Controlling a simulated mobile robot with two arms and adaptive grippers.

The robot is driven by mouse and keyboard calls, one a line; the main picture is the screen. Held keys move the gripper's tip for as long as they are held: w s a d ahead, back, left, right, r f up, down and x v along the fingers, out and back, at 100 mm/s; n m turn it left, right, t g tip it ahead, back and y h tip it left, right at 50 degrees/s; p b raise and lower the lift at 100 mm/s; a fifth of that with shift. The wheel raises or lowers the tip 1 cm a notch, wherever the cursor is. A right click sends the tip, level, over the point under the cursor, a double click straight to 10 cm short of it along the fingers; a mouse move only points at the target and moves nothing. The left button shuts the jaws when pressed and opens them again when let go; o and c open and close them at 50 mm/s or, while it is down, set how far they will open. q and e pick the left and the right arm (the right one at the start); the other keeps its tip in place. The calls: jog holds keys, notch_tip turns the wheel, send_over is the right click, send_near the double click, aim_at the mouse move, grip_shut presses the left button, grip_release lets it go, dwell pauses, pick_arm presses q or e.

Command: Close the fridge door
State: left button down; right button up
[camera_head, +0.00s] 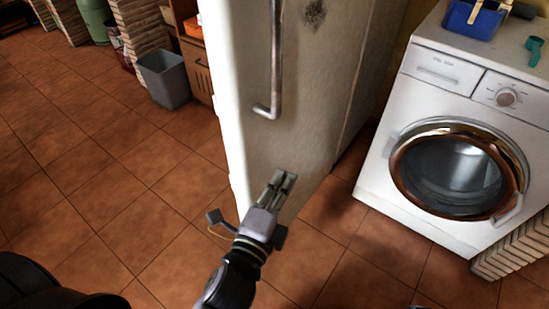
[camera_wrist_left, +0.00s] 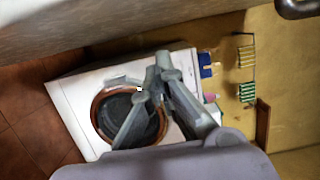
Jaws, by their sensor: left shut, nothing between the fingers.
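The fridge door (camera_head: 310,100) is a tall off-white panel in the middle of the head view, with its bright edge facing left. Its upright metal handle (camera_head: 277,60) is near that edge. How far the door stands open is hard to tell. My left gripper (camera_head: 283,178) is shut and empty in front of the door's lower part, below the handle; contact cannot be judged. In the left wrist view the shut fingers (camera_wrist_left: 162,62) point toward a pale surface (camera_wrist_left: 120,25), likely the door. A metal bar end (camera_wrist_left: 298,8) shows top right. My right gripper is not in view.
A white washing machine (camera_head: 425,85) with a round door stands to the right, with a blue basket (camera_head: 474,18) on top. A grey bin (camera_head: 164,78) stands at back left by brick pillars. The tiled floor (camera_head: 95,195) at left is clear.

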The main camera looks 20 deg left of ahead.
aim_at(273, 160)
pick_arm(q)
jog(key=w+a, duration=0.3)
jog(key=w, duration=0.2)
jog(key=shift+w+a, duration=0.2)
jog(key=shift+w, duration=0.05)
jog(key=shift+a, duration=0.1)
